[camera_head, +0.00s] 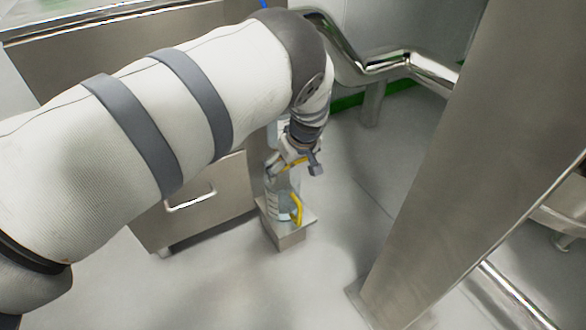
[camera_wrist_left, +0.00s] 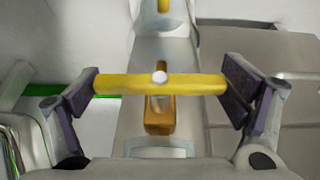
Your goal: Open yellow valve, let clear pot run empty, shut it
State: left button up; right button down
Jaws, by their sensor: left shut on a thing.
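The yellow valve handle (camera_wrist_left: 115,84) lies crosswise in the left wrist view, with a pale round knob at its middle. My left gripper (camera_wrist_left: 160,86) has one finger at each end of this handle and is shut on it. In the head view my left gripper (camera_head: 297,163) is at the valve, above a clear vessel (camera_head: 281,207) with marks on its side and a yellow curved handle. That vessel stands on a small metal block (camera_head: 290,238). A clear piece shows above the gripper, mostly hidden by my arm. I cannot make out any liquid level. My right gripper is out of view.
A steel cabinet (camera_head: 200,218) with a bar handle stands left of the block. A broad steel column (camera_head: 470,150) rises on the right. A shiny pipe (camera_head: 385,66) runs behind. Grey floor between block and column is clear.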

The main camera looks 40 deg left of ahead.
pick_arm(q)
jog(key=shift+w+a+r, duration=0.1)
jog(key=shift+a, duration=0.05)
dwell(0.4)
jog(key=o, duration=0.9)
jog(key=v, duration=1.2)
jog(key=shift+w, duration=0.15)
